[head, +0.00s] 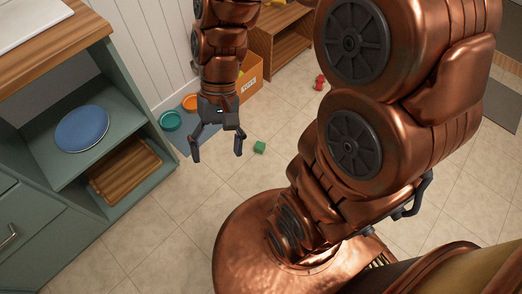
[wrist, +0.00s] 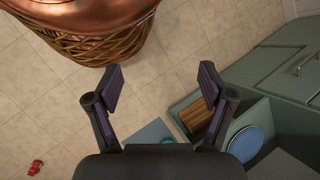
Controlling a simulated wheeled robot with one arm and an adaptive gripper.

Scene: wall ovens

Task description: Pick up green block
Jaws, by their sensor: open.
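A small green block (head: 259,147) lies on the tiled floor in the head view. My gripper (head: 217,152) is open and empty above the floor, to the left of the green block. In the wrist view my open gripper (wrist: 160,84) has its two fingers spread with bare floor between them. The green block does not show in the wrist view.
A green cabinet (head: 75,180) with a blue plate (head: 82,129) and a wooden board (head: 125,170) stands at left. Teal and orange bowls (head: 170,121) sit on a mat by the wall. A red toy (head: 320,83) lies farther back. Floor around the block is clear.

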